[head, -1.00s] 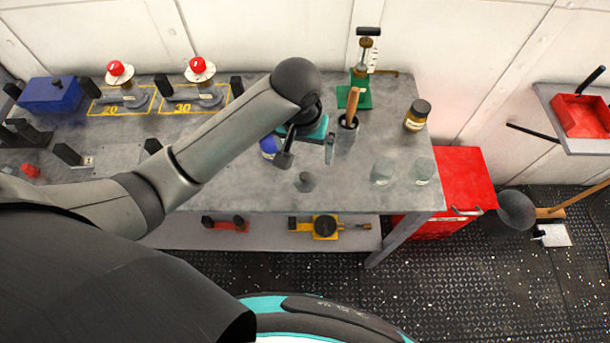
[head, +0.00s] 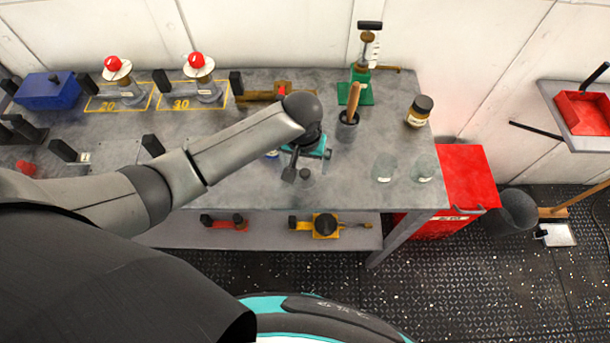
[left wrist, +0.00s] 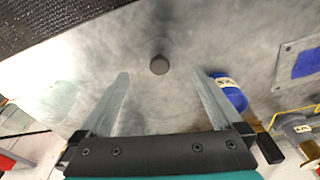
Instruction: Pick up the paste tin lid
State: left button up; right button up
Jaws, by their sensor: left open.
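A small dark round piece, which looks like the paste tin lid (head: 305,174), lies on the grey bench top. It also shows in the left wrist view (left wrist: 159,64), just beyond the fingertips and about midway between them. My left gripper (head: 307,165) is open and empty, with its fingers pointing down near the lid. Both pale fingers show in the left wrist view (left wrist: 160,74), apart from each other. A blue labelled tin (left wrist: 232,95) stands beside the right-hand finger there; my arm mostly hides it in the head view. My right gripper is out of sight.
The workbench (head: 240,185) holds a cup with a wooden-handled tool (head: 348,125), a green-based stand (head: 358,92) and a brown jar (head: 418,111) behind and right. Two clear glass jars stand right of the lid. The bench front edge is close to the lid.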

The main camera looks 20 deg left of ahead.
aim_at(305, 172)
pick_arm(q)
notch_tip(305, 172, down, 4)
jog(key=shift+f+b, duration=0.1)
jog(key=shift+b, duration=0.3)
jog(key=shift+c, duration=0.2)
jog(key=c, duration=1.2)
